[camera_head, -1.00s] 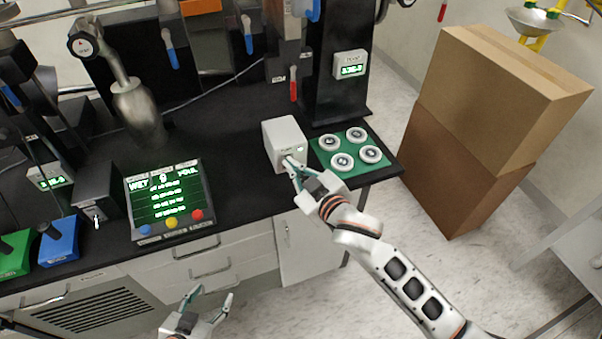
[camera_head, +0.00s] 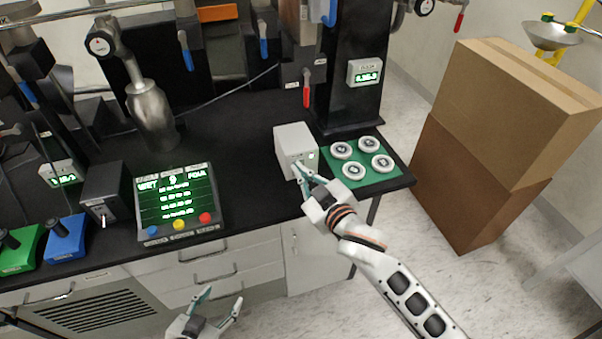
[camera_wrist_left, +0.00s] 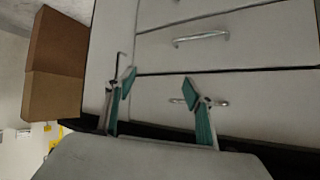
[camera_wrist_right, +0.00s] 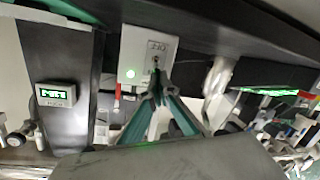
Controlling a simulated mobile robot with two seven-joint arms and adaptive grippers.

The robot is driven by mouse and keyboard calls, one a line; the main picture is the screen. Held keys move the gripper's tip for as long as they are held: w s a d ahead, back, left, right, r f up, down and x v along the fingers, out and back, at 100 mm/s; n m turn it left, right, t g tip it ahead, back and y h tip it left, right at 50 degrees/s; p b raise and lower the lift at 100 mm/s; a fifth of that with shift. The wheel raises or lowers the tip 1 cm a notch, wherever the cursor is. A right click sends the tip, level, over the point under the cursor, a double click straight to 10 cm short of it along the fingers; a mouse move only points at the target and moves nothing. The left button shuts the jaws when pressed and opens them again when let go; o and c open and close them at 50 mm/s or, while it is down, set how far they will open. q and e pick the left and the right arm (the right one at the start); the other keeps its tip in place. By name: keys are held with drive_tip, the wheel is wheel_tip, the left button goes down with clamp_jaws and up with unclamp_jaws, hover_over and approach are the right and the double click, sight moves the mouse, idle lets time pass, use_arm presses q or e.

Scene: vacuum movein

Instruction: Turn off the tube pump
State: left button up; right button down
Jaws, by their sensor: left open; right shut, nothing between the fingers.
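A white box (camera_head: 292,146) with a small toggle switch and a lit green light stands near the bench's front edge, and I take it for the tube pump. It also shows in the right wrist view (camera_wrist_right: 140,52), with the switch (camera_wrist_right: 155,63) and green light (camera_wrist_right: 130,72) on its face. My right gripper (camera_head: 299,170) is shut and empty at that face. Its fingertips (camera_wrist_right: 157,88) are just below the switch; whether they touch it I cannot tell. My left gripper (camera_head: 221,296) is open and empty in front of the drawers; its fingers show in the left wrist view (camera_wrist_left: 159,87).
A green pad (camera_head: 384,184) with several round white pieces lies right of the box. A control screen (camera_head: 176,196) with coloured buttons stands to its left. Further left is a black box with a switch (camera_head: 103,190). Cardboard boxes (camera_head: 500,145) stand right of the bench.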

drive_tip(key=shift+f+b, duration=0.15)
drive_tip(key=shift+b, duration=0.15)
drive_tip(key=shift+f+t+b, duration=0.1)
drive_tip(key=shift+t+b, duration=0.2)
drive_tip(key=shift+b, duration=0.15)
drive_tip(key=shift+s+f+b, duration=0.1)
drive_tip(key=shift+f+b, duration=0.05)
drive_tip(key=shift+b, duration=0.2)
drive_tip(key=f+t+y+b, duration=0.1)
drive_tip(key=b, duration=0.2)
drive_tip(key=t+b, duration=0.1)
drive_tip(key=b, duration=0.2)
drive_tip(key=shift+s+d+f+t+y+b, duration=0.1)
drive_tip(key=shift+s+f+t+y+b, duration=0.15)
drive_tip(key=shift+f+t+y+b, duration=0.15)
drive_tip(key=shift+r+n, duration=0.3)
drive_tip(key=shift+r, duration=0.15)
drive_tip(key=shift+s+d+f, duration=0.1)
drive_tip(key=shift+s+d, duration=0.1)
drive_tip(key=shift+s, duration=0.2)
use_arm(q)
wheel_tip(320, 180, down, 9)
drive_tip(key=shift+s+r, duration=0.2)
drive_tip(key=shift+s, duration=0.05)
use_arm(e)
drive_tip(key=v, duration=1.1)
use_arm(q)
drive_tip(key=shift+d, duration=0.1)
